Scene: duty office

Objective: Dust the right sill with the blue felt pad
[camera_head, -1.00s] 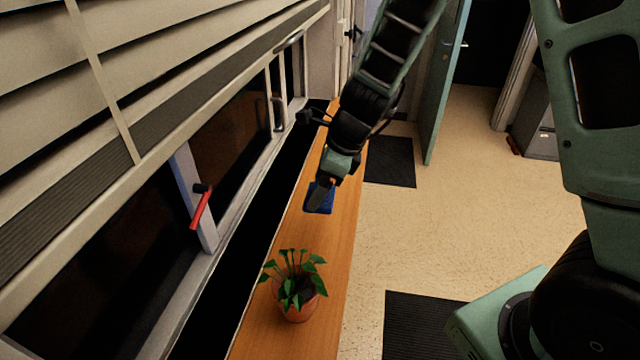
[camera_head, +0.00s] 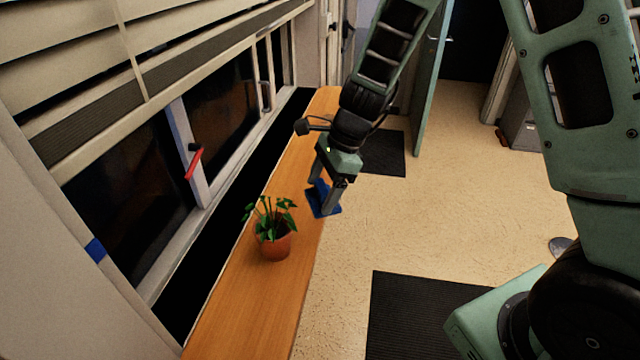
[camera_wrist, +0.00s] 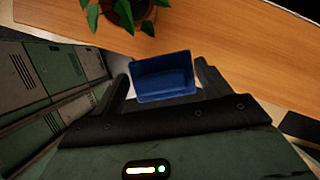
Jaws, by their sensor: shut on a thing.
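The blue felt pad (camera_head: 324,200) is held between the fingers of my gripper (camera_head: 328,190), which is shut on it. In the head view the pad is at the right edge of the wooden sill (camera_head: 238,300), beside the potted plant. In the wrist view the blue pad (camera_wrist: 163,76) sits between the two dark fingers of my gripper (camera_wrist: 160,85), with the sill (camera_wrist: 230,50) beyond it. Whether the pad touches the sill cannot be told.
A potted plant (camera_head: 275,246) stands on the sill, left of and nearer than the pad. A window with a red handle (camera_head: 194,163) runs along the left. Dark mats (camera_head: 420,315) lie on the floor. Green lockers (camera_wrist: 60,75) show in the wrist view. The sill's near end is clear.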

